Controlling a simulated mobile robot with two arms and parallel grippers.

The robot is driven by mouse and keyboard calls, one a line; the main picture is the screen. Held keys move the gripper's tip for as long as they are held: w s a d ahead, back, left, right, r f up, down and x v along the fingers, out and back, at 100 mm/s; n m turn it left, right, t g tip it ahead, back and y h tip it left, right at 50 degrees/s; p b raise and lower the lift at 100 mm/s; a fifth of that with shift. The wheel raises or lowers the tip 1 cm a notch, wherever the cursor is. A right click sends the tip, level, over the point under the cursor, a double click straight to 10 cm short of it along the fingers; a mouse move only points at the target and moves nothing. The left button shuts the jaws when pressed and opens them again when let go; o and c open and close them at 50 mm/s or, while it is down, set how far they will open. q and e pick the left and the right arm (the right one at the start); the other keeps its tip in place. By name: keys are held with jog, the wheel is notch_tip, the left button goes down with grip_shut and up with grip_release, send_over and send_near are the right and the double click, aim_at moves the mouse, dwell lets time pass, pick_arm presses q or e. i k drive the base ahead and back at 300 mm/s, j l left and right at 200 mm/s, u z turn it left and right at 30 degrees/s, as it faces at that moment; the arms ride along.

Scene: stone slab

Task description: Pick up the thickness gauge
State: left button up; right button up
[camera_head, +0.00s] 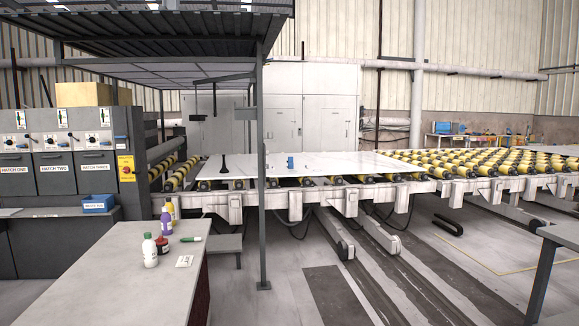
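A white stone slab (345,160) lies flat on the roller conveyor. A small blue object (290,162) stands on the slab, just right of a grey post. A slim dark object (224,166) shows near the slab's left end. Either could be the thickness gauge; both are too small and far to tell. Neither of my grippers is in view.
A grey table (125,272) at the front left carries several bottles (150,250), a green marker (191,239) and a white card (184,261). The grey post (262,200) stands before the conveyor (330,195). A control console (70,150) is at left.

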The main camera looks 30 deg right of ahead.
aim_at(291, 161)
jog(key=i+l+z, duration=0.75)
jog(key=i+z, duration=0.15)
jog(key=i, duration=0.5)
jog(key=i+z, duration=0.3)
jog(key=i, duration=3.1)
jog(key=i+u, duration=0.1)
jog(key=i, duration=0.5)
jog(key=i+l+u, duration=0.1)
jog(key=i, duration=0.55)
jog(key=i+l, duration=0.1)
jog(key=i, duration=0.5)
jog(key=i+l+u, duration=0.15)
jog(key=i, duration=0.45)
